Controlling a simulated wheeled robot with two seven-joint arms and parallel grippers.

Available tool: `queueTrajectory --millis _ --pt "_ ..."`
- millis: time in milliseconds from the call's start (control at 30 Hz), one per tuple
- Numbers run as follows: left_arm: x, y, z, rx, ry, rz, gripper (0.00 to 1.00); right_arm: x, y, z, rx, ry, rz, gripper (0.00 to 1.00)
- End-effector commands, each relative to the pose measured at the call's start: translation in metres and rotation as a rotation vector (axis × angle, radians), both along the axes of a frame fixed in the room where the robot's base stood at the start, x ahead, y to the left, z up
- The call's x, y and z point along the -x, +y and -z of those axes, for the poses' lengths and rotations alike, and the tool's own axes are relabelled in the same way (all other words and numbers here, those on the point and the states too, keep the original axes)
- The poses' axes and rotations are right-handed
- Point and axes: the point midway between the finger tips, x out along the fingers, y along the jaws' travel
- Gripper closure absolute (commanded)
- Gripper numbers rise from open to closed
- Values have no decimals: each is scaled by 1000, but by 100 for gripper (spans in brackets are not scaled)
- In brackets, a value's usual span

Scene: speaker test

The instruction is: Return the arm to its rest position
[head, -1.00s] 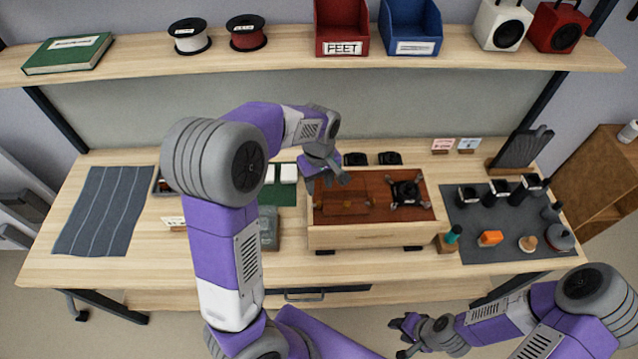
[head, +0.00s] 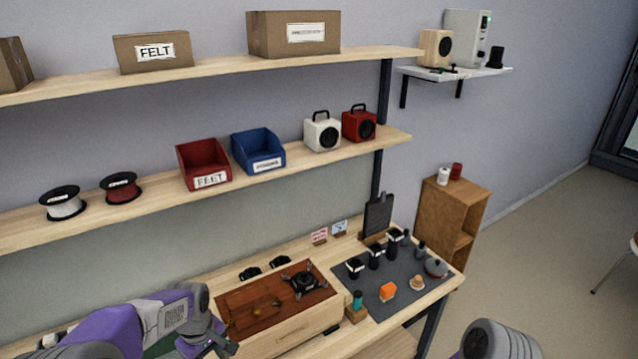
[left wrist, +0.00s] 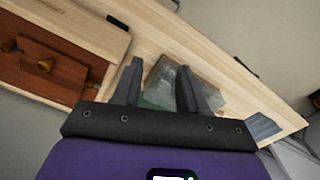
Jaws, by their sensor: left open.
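My left arm comes in at the bottom left of the head view. Its gripper (head: 220,346) is low in the picture, by the left end of the wooden speaker box (head: 300,337). In the left wrist view the gripper (left wrist: 158,88) has its two dark fingers spread apart with nothing held between them. Past the fingers lies a grey, glossy block (left wrist: 182,86) on the tabletop. The box also shows at the left of the wrist view (left wrist: 45,80). Of my right arm only a grey rounded link shows at the bottom right of the head view; its gripper is out of frame.
A dark mat (head: 358,292) with black cups, an orange block and small tools lies right of the box. A shelf (head: 285,190) above carries spools, a red bin (head: 204,164), a blue bin (head: 258,152) and two small speakers. A wooden cabinet (head: 436,222) stands at the right.

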Motion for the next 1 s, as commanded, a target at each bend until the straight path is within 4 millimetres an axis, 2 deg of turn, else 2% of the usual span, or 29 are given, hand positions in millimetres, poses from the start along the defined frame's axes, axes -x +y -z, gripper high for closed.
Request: queueTrajectory --millis 33,267,367,467,600,633,700,800,900,1000 --pt "4 -6 22 9 14 34 58 0 0 4 0 -1 0 57" --pt "14 -31 95 60 4 195 58 -1 0 14 1 -3 1 57" --pt "26 -46 133 94 -1 274 58 -1 0 19 0 -2 0 57" --pt "46 -64 178 139 -12 365 58 0 0 26 0 -1 0 57" --pt "91 -99 247 224 -44 507 58 0 0 39 0 -1 0 57" --pt "102 -107 258 241 -56 532 58 0 0 41 0 -1 0 57" --pt "123 -122 278 274 -83 586 58 -1 0 46 0 -1 0 57" --pt "146 -139 294 303 -119 640 58 -1 0 51 0 -1 0 57" --pt "159 -149 301 317 -143 671 58 -1 0 53 0 -1 0 57" --pt "163 -152 303 319 -158 684 58 0 0 53 0 -1 0 57"
